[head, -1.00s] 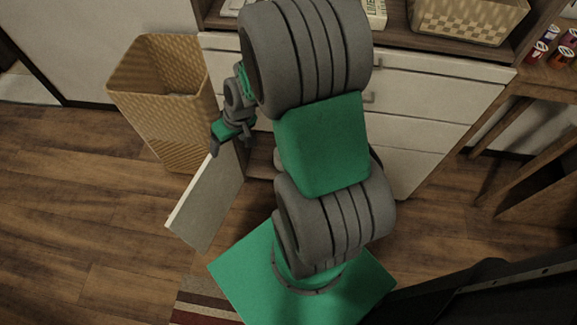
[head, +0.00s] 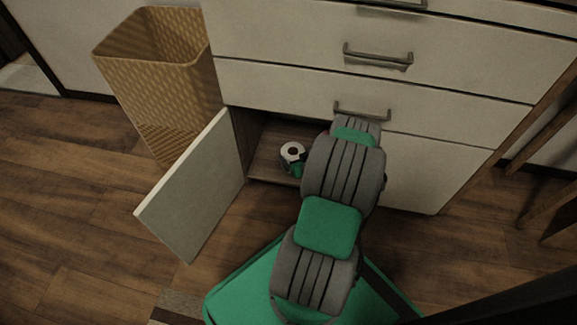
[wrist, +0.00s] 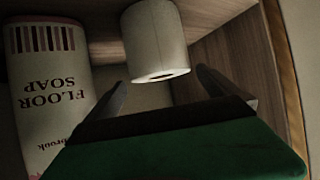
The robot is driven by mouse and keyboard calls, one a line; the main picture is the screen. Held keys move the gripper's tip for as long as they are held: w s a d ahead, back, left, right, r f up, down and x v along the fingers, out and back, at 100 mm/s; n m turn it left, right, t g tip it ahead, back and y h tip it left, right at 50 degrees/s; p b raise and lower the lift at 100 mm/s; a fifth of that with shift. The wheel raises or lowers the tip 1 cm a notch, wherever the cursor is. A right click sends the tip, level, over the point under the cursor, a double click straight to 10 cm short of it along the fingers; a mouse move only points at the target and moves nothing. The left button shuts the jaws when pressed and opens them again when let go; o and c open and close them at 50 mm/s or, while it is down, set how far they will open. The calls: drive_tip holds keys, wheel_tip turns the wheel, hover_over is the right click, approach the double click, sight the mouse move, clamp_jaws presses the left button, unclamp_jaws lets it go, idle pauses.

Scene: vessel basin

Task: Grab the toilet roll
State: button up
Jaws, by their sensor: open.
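The toilet roll (wrist: 155,38) is white and stands inside the open lower cabinet compartment, seen in the wrist view at top centre. In the head view a white round end with a dark hole, which looks like the roll (head: 292,152), shows just left of my arm. My gripper (wrist: 162,82) is open in the wrist view, its two dark fingers pointing toward the roll, with the roll's near end just beyond and between the tips. Nothing is between the fingers. In the head view my arm hides most of the gripper.
A floor soap container (wrist: 45,95) stands left of the roll, close to the left finger. The wooden compartment wall (wrist: 240,60) is on the right. The open cabinet door (head: 195,190) stands out to the left, near a woven basket (head: 170,75). Closed drawers (head: 420,60) are above.

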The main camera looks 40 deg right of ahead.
sight(291, 149)
drive_tip(key=b+x, duration=0.3)
drive_tip(key=x, duration=0.3)
drive_tip(key=shift+w+f+b, duration=0.25)
drive_tip(key=shift+f+b, duration=0.1)
drive_tip(key=shift+b, duration=0.05)
drive_tip(key=shift+w+d, duration=0.1)
drive_tip(key=shift+w, duration=0.1)
drive_tip(key=shift+r, duration=0.1)
drive_tip(key=c, duration=1.2)
